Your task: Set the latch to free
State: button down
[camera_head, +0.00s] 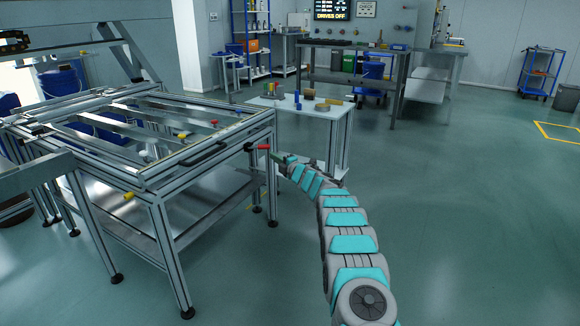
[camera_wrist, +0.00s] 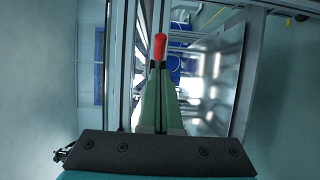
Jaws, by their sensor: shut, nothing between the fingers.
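A red-tipped lever (camera_head: 263,147) with a black base sticks out from the right corner post of the metal frame fixture (camera_head: 160,205); it looks like the latch. In the wrist view the red grip (camera_wrist: 160,45) lies straight beyond my fingertips. My gripper (camera_head: 277,156) has green fingers, which in the wrist view (camera_wrist: 158,72) are closed together with nothing between them. The fingertips are right by the lever; I cannot tell whether they touch it. Any marking for the latch's positions is too small to read.
A black handle (camera_head: 203,154) runs along the fixture's front rail. A yellow knob (camera_head: 183,136) and a red knob (camera_head: 215,122) sit on top. A white table (camera_head: 325,112) with small blocks stands close behind my gripper. The floor to the right is open.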

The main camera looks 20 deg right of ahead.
jog(key=s+d+r+m+g+h, duration=0.1)
jog(key=s+d+r+m+h, duration=0.1)
jog(key=s+r+m+h, duration=0.3)
jog(key=s+d+r+m+g+h, duration=0.1)
jog(key=s+d+m+g, duration=0.15)
jog(key=s, duration=0.55)
jog(key=s+d+r+m+g+h, duration=0.1)
jog(key=s+d+r+m+h, duration=0.1)
jog(key=s+r+m+h, duration=0.3)
jog(key=s+a+f+m+g+y, duration=0.1)
jog(key=s+a+f+m+g, duration=0.2)
jog(key=s, duration=1.8)
jog(key=s+a+f+m+g+y, duration=0.1)
jog(key=s+a+f+m+g, duration=0.2)
jog(key=s, duration=1.8)
jog(key=s+a+f+m+g+y, duration=0.2)
jog(key=s+a+f+m+g, duration=0.2)
jog(key=s, duration=1.8)
jog(key=a+g, duration=0.3)
jog(key=g, duration=0.1)
jog(key=shift+a, duration=0.15)
jog(key=c, duration=1.6)
grip_release()
